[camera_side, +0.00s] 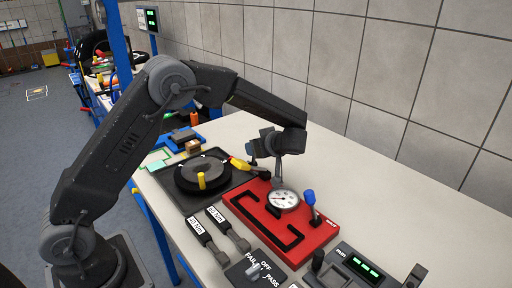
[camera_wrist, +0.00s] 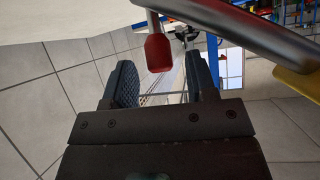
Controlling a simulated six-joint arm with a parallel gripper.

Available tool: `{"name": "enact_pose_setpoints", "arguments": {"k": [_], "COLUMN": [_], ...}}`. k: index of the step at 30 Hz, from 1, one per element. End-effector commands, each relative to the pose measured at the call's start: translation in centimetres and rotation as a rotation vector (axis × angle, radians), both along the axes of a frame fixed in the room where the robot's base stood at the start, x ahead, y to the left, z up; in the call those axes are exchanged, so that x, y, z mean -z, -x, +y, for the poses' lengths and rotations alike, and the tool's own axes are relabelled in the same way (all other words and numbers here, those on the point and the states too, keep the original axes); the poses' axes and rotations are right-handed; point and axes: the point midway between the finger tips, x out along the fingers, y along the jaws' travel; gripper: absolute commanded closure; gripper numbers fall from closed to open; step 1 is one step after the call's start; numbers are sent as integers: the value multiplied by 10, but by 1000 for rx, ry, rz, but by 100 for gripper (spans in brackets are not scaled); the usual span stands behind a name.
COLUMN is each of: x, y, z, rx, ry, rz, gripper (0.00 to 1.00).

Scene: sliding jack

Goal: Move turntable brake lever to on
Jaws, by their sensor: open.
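The turntable (camera_side: 203,172) is a dark round disc with a yellow upright peg (camera_side: 201,181), on a black base in the side view. A yellow handle (camera_side: 238,163) lies at its right edge and is probably the brake lever; its on/off setting is too small to read. My gripper (camera_side: 262,155) is above the table, just right of this handle. In the wrist view my gripper (camera_wrist: 162,75) has its fingers apart. A red-ended handle (camera_wrist: 158,52) shows between and beyond them; I cannot tell whether they touch it. A yellow part (camera_wrist: 297,85) is at the right.
A red box (camera_side: 290,235) with a round dial (camera_side: 283,199) and a blue-topped lever (camera_side: 309,198) stands right of the turntable. Black-handled levers (camera_side: 200,230) and a fail/off/pass switch (camera_side: 257,269) are in front. The table's back right is clear.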

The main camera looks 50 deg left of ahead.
Motion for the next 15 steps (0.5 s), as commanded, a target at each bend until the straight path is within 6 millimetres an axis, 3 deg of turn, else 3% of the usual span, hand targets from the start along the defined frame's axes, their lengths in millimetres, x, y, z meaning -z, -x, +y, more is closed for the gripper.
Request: {"name": "enact_pose_setpoints", "arguments": {"k": [9,15], "x": [-38,-54], "y": [7,10], "z": [-62,-89], "rx": [5,2], "ry": [0,0], "rz": [-2,0], "gripper": [48,48]}}
